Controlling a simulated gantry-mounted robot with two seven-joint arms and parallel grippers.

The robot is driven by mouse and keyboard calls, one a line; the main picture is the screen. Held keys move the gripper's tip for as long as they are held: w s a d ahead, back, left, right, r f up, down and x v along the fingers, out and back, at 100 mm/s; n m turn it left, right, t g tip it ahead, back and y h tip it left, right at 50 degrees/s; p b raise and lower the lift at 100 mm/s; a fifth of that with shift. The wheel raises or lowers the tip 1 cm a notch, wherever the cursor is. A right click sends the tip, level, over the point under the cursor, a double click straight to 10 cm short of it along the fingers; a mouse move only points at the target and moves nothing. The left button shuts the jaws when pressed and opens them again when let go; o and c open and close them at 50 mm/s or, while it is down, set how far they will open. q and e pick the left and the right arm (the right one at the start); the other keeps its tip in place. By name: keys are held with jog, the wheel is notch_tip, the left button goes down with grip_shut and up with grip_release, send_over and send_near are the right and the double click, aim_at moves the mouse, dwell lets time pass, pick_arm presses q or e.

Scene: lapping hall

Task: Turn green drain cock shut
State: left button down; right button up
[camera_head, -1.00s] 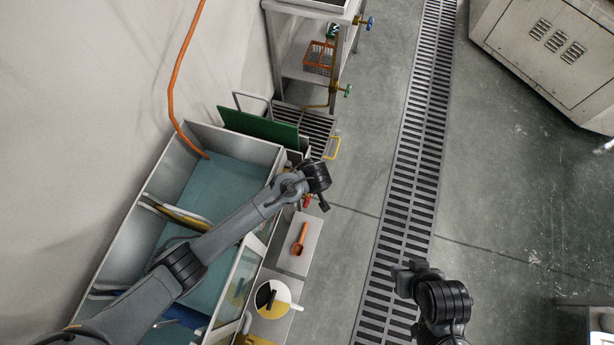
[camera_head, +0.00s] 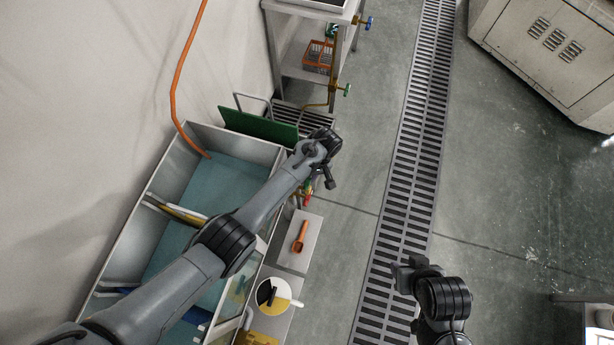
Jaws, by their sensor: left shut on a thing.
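My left gripper (camera_head: 329,183) is at the outer corner of the steel tank and is shut. A small green cock (camera_head: 309,187) with some brass colour shows right beside its fingers, low on the tank's side. The gripper covers much of the cock, so the grip itself is hard to see. A red handle (camera_head: 306,201) shows just below the green one. Another green handle (camera_head: 346,90) is on a brass pipe at the stand above, clear of both grippers. My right gripper (camera_head: 404,276) hangs over the floor grating, far from the cocks; its finger opening is not clear.
The steel tank (camera_head: 270,152) holds blue-green liquid. A shelf below it carries an orange scoop (camera_head: 300,237) and a white and yellow round container (camera_head: 272,295). A blue handle (camera_head: 369,22) sits at the top stand.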

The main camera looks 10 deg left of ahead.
pick_arm(q)
jog(key=shift+f+g+b, duration=0.1)
jog(key=shift+g+b, duration=0.4)
jog(key=c, duration=1)
grip_release()
jog(key=shift+c, duration=0.2)
jog(key=p+v, duration=0.2)
jog(key=v, duration=0.9)
